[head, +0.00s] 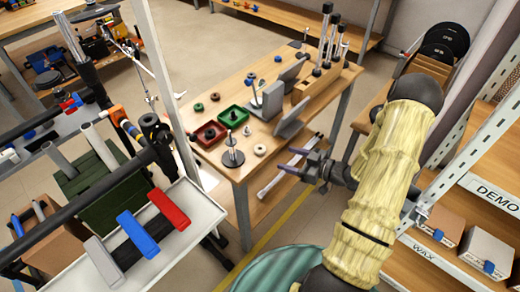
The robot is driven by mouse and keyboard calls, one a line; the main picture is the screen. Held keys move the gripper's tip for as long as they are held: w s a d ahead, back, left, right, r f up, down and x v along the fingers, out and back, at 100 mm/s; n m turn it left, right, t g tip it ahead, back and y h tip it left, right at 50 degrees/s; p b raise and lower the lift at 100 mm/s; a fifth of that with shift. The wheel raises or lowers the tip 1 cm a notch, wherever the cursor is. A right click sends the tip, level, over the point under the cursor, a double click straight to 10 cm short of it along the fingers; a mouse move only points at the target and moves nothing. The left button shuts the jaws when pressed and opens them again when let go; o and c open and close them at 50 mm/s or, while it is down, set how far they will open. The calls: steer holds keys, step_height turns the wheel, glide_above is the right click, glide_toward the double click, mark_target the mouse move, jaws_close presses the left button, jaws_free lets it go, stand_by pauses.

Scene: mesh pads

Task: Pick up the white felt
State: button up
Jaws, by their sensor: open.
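I cannot tell for certain which thing is the white felt. A pale grey-white pad (103,263) leans on the white tray (205,212) at the lower left, beside a blue pad (137,233) and a red pad (169,207). A small cream ring (260,150) lies on the wooden workbench near its front edge. My gripper (285,160) is open, with nothing seen between its purple-grey fingers. In the picture it overlaps the bench's front side, to the right of the ring and well right of the pads.
The wooden workbench (240,172) holds a red tray (207,134), a green tray (233,117), grey stands and a block with upright rods. A pale post (165,85) rises at left. Shelves with boxes (438,229) stand at right. Some floor shows between.

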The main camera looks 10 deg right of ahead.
mark_target(258, 148)
steer(key=x, duration=0.5)
steer(key=shift+a, duration=0.1)
steer(key=shift+w+f, duration=0.1)
steer(key=shift+w, duration=0.05)
steer(key=shift+p+x, duration=0.5)
steer(key=shift+x, duration=2.1)
steer(key=shift+w, duration=0.15)
steer(key=c, duration=1.1)
